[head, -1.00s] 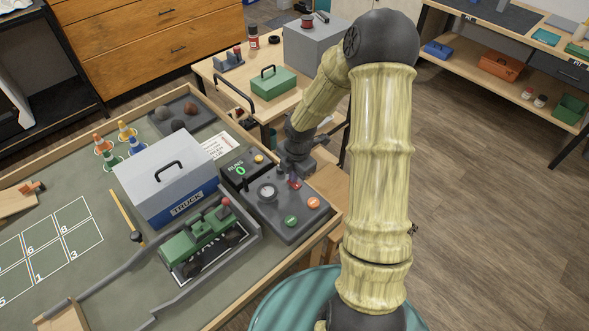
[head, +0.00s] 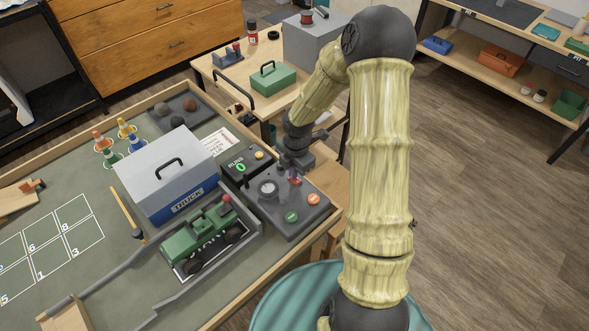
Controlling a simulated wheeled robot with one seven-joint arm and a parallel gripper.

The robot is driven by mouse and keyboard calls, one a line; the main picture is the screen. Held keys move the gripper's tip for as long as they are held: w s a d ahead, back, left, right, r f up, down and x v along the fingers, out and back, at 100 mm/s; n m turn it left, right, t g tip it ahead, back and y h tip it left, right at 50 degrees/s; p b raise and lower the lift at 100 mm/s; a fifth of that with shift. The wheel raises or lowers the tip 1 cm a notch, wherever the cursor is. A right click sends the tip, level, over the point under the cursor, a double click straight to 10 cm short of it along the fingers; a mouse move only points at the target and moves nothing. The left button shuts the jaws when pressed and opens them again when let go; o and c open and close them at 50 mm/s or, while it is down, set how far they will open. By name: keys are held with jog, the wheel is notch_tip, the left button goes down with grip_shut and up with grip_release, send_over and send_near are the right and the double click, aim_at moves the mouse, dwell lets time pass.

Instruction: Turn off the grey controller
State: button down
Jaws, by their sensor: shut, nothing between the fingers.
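The grey controller (head: 268,209) lies at the right edge of the green-topped table. It has a round pale dial (head: 267,188), a green button (head: 291,216) and an orange button (head: 313,199). A small red part (head: 296,181) shows at its back right, partly hidden by my gripper. My gripper (head: 285,175) points down over the back of the controller, close to the red part. The fingers are shut and empty. I cannot tell whether they touch the controller.
A black counter box (head: 236,172) reading 0 is behind the controller. A green crawler (head: 202,232) stands left of it on a walled track. A grey lidded truck box (head: 165,175) is beyond. A side table (head: 221,82) holds a green case (head: 274,84).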

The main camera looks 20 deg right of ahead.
jog(key=shift+s+d, duration=0.35)
jog(key=shift+s, duration=0.5)
jog(key=shift+r+p, duration=0.1)
jog(key=shift+p, duration=0.2)
jog(key=shift+r+p, duration=0.45)
notch_tip(320, 180, up, 13)
jog(key=s+p, duration=0.1)
jog(key=p, duration=0.3)
jog(key=shift+s+d+p, duration=0.25)
jog(key=shift+d+p, duration=0.15)
